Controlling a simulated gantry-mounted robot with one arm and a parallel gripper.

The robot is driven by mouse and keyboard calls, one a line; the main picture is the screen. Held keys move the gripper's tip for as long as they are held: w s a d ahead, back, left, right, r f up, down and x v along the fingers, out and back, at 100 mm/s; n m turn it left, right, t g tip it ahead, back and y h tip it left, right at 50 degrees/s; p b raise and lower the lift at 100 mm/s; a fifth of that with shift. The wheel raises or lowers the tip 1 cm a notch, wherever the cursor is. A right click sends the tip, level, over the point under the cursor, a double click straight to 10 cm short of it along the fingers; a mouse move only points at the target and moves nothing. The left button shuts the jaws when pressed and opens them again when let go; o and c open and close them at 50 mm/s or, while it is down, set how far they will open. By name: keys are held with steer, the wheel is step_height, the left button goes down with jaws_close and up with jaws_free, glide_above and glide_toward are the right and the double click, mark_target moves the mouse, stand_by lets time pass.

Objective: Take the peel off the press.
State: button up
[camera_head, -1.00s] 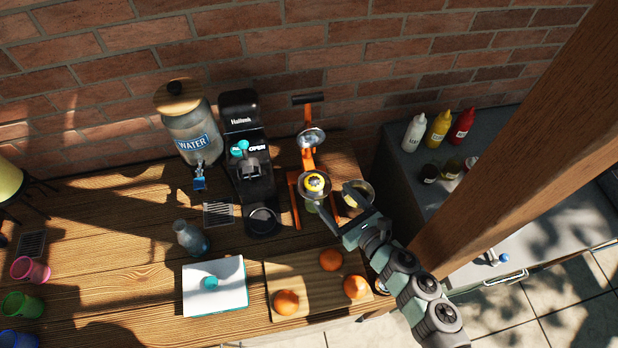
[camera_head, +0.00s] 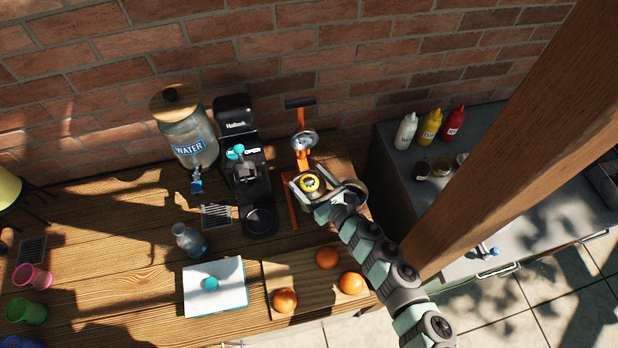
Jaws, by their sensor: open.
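The orange citrus press (camera_head: 301,115) stands near the back of the wooden table, its lever raised and its metal pressing cup (camera_head: 305,141) up. The yellow peel (camera_head: 309,183) sits on the press's lower cone. My gripper (camera_head: 308,183) is open, with its fingers on either side of the peel. I cannot tell whether the fingers touch it. The gripper hides part of the press's lower bowl and whatever is under it.
A round bowl (camera_head: 355,190) is just right of my gripper, partly hidden by it. A black machine (camera_head: 238,140) stands close on the left. A cutting board (camera_head: 320,298) with three oranges lies in front.

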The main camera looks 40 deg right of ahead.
steer(key=shift+c, duration=0.2)
steer(key=c, duration=1.5)
steer(key=shift+c, duration=0.2)
steer(key=shift+r, duration=0.1)
